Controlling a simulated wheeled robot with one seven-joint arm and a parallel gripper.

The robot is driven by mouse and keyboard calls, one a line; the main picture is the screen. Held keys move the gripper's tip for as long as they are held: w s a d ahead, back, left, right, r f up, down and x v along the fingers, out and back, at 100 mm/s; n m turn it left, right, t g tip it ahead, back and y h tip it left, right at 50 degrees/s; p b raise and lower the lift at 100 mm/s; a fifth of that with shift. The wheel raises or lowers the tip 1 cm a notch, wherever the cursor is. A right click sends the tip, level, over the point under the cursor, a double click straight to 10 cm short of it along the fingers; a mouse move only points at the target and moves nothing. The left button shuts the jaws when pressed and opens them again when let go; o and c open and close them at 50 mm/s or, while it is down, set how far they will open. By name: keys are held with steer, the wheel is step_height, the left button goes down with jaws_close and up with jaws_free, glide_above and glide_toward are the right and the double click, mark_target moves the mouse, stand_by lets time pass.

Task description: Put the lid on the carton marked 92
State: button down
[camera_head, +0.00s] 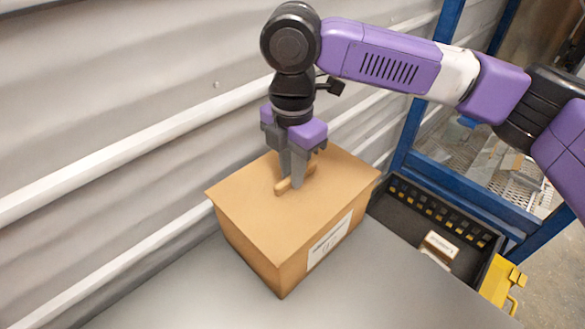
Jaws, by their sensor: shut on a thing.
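A brown cardboard carton (252,245) stands on the grey surface, with a white label (330,242) on its right-hand side. The label's print is too small to read surely. A flat brown lid (324,187) lies over the top of the carton, and I see no clear gap along its front edges. A small wooden handle (282,188) sits on top of the lid. My gripper (290,182) points down from above and is shut on this handle. The fingers hide part of the handle and the lid behind them.
A black tray (405,222) stands right of the carton with a small labelled box (440,246) inside. A yellow part (497,283) is at its right. A corrugated wall (100,120) runs close behind on the left. The grey surface (370,290) in front is clear.

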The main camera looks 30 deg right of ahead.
steer(key=shift+f, duration=0.35)
stand_by(0.4)
steer(key=c, duration=1.3)
jaws_free()
steer(key=shift+c, duration=0.2)
steer(key=shift+r+b, duration=0.45)
steer(key=shift+r, duration=3.45)
